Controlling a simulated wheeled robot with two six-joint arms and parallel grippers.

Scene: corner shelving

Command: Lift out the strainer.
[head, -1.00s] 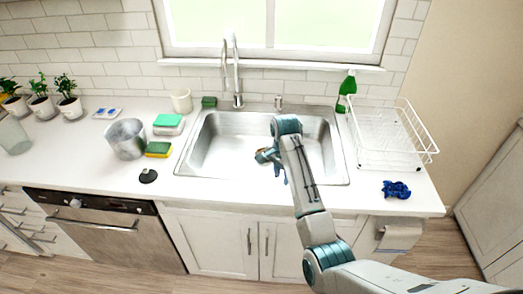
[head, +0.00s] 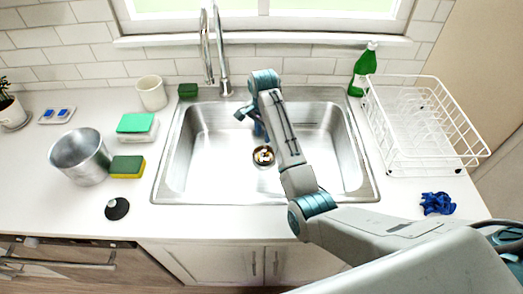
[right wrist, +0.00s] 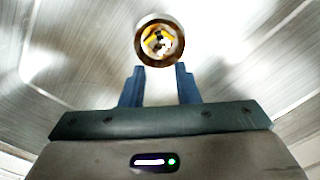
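The strainer (head: 263,156) is a small round piece with a brown-gold rim at the bottom of the sink (head: 203,165). Pale and yellow bits lie in it. In the right wrist view the strainer (right wrist: 160,42) is just beyond the fingertips, centred between them and apart from them. My right gripper (head: 252,118) is over the sink, behind the strainer in the head view, partly hidden by its own arm. In the right wrist view the gripper (right wrist: 158,70) has its two blue fingers spread with nothing between them. My left gripper is not in view.
The faucet (head: 222,60) stands behind the sink. A green bottle (head: 363,72) and a white wire dish rack (head: 425,125) are at the right, with a crumpled blue cloth (head: 437,203) in front. A metal bucket (head: 80,158), sponges and a black stopper (head: 117,209) are at the left.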

